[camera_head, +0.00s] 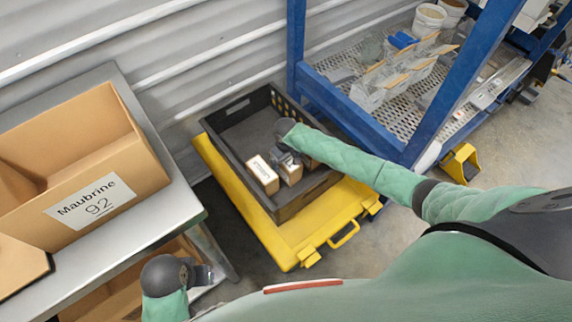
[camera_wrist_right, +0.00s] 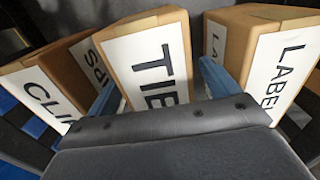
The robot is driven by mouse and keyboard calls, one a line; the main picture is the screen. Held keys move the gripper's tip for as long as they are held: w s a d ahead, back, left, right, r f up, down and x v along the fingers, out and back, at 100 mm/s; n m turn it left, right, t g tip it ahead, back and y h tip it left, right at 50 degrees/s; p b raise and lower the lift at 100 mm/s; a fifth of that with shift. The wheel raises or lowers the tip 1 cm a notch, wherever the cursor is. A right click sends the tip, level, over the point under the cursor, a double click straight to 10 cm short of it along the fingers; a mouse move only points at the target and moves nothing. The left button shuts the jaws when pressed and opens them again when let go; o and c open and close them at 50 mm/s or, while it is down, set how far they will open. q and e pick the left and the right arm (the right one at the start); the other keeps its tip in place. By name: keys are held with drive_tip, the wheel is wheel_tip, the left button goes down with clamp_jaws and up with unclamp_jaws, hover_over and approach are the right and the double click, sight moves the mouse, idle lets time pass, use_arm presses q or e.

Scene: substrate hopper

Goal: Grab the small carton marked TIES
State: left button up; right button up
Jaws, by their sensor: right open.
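The small carton marked TIES (camera_wrist_right: 152,62) stands in the middle of the right wrist view, a brown box with a white label, partly cut off below by my gripper body. My right gripper (camera_wrist_right: 160,78) is open, with one blue finger on each side of this carton; I cannot tell whether they touch it. In the head view, my right gripper (camera_head: 288,157) reaches into the dark crate (camera_head: 222,150), over the middle carton (camera_head: 291,174), whose label is mostly hidden. My left gripper (camera_head: 205,275) is at the lower left, away from the crate; its jaws are unclear.
A CLIPS carton (camera_wrist_right: 40,90) and a LABELS carton (camera_wrist_right: 285,65) flank the TIES carton closely. The crate sits on a yellow platform (camera_head: 282,247). A table with a Maubrine 92 box (camera_head: 135,165) stands left; a blue rack (camera_head: 345,120) stands behind right.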

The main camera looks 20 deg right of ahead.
drive_tip(key=shift+f, duration=1.15)
drive_tip(key=c, duration=1.2)
drive_tip(key=shift+r, duration=0.1)
